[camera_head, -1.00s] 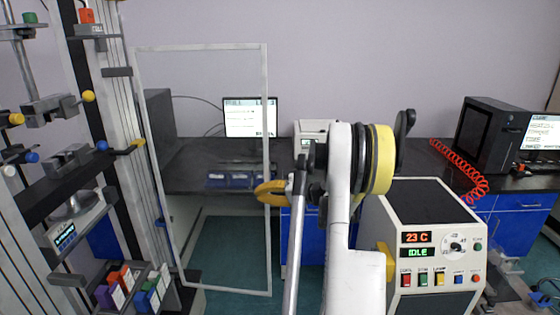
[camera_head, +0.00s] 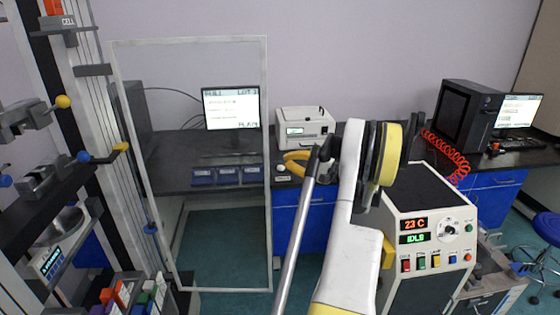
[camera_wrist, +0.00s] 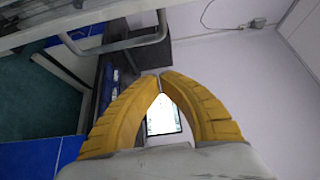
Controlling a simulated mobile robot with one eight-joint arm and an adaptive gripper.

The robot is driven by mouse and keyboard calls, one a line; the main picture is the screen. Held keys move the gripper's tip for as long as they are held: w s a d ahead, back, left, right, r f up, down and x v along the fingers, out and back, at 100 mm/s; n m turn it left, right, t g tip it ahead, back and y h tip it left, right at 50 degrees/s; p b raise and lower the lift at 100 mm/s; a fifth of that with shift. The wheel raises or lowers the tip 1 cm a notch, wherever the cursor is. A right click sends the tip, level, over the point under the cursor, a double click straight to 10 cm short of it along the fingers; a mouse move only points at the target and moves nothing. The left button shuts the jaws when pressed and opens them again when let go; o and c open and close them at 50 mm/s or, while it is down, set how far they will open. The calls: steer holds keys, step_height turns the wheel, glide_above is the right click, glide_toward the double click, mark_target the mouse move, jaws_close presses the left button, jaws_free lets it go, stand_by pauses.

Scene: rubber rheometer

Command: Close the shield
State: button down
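The shield (camera_head: 268,120) is a clear panel in a thin pale frame, standing upright and swung out from the tall test frame (camera_head: 95,120) on the left. In the wrist view a pale frame edge (camera_wrist: 90,14) with a grey bar handle (camera_wrist: 120,46) crosses the upper left, likely the shield's. My gripper (camera_head: 286,162) has yellow fingers and is just right of the shield's free edge in the head view. In the wrist view its fingertips (camera_wrist: 160,76) meet, with nothing seen between them. The handle lies beyond the fingertips; contact cannot be made out.
A white rheometer (camera_head: 428,225) reading 23 C stands at right. Behind are a dark bench (camera_head: 215,145) with a monitor (camera_head: 231,107), blue bins (camera_head: 215,176) and a white printer-like device (camera_head: 305,125). Teal floor (camera_head: 222,240) shows through the shield.

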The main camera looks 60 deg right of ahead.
steer(key=w+a+b, duration=0.2)
steer(key=w+a, duration=0.1)
steer(key=w, duration=0.2)
steer(key=shift+w+a, duration=0.15)
steer(key=shift+a, duration=0.05)
stand_by(0.5)
